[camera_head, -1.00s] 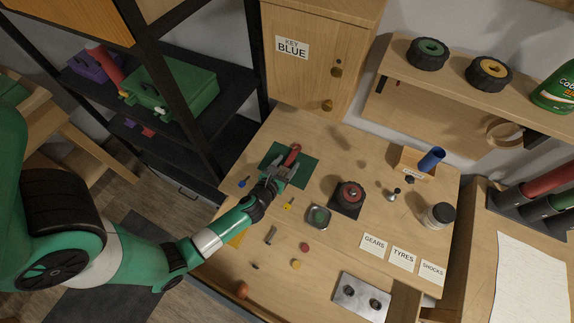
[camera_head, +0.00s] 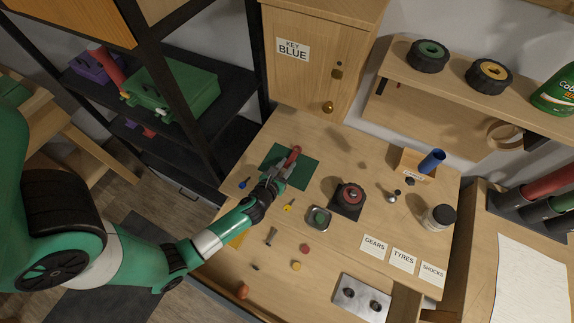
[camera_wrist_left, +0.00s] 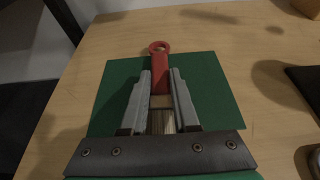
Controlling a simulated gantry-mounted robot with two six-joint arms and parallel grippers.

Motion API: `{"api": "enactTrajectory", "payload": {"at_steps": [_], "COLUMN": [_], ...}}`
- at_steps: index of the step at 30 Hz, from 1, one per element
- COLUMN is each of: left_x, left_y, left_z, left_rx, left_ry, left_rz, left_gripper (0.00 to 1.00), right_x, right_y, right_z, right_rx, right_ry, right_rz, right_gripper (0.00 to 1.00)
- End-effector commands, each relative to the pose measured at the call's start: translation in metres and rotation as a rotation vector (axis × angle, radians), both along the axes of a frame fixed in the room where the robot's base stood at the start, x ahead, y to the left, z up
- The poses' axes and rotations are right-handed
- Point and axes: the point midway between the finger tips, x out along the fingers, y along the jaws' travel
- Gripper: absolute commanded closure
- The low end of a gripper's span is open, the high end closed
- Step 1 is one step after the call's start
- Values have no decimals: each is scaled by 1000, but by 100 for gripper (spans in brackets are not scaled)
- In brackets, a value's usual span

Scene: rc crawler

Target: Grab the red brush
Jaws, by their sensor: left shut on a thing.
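The red brush (camera_head: 294,154) lies over the green mat (camera_head: 309,174) near the back left of the bench. In the left wrist view its red handle (camera_wrist_left: 160,72), with a ring at the far end, points away from me over the mat (camera_wrist_left: 215,88). Its pale bristle part runs back between my fingers. My left gripper (camera_head: 284,171) is shut on the brush, with one finger on each side, also in the left wrist view (camera_wrist_left: 160,88). I cannot tell whether the brush touches the mat. My right gripper is not in view.
A blue key (camera_head: 244,183) and a yellow key (camera_head: 289,204) lie near the mat. A black holder with a red-topped part (camera_head: 349,198) and a small tray (camera_head: 319,217) stand to the right. A wooden cabinet (camera_head: 310,75) rises behind the bench.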

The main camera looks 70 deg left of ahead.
Motion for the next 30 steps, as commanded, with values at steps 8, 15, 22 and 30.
{"api": "enactTrajectory", "payload": {"at_steps": [8,15,22,30], "left_x": [-7,-57,-99,-112], "left_y": [-6,-45,-76,-84], "left_z": [44,96,119,128], "left_rx": [1,0,0,0], "left_ry": [-1,3,2,-1], "left_rz": [-2,-9,-9,-2], "left_gripper": [100,100,100,100], "right_x": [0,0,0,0], "right_y": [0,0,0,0], "right_z": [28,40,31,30], "right_rx": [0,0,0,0], "right_ry": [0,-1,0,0], "right_rz": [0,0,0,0], "right_gripper": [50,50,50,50]}}
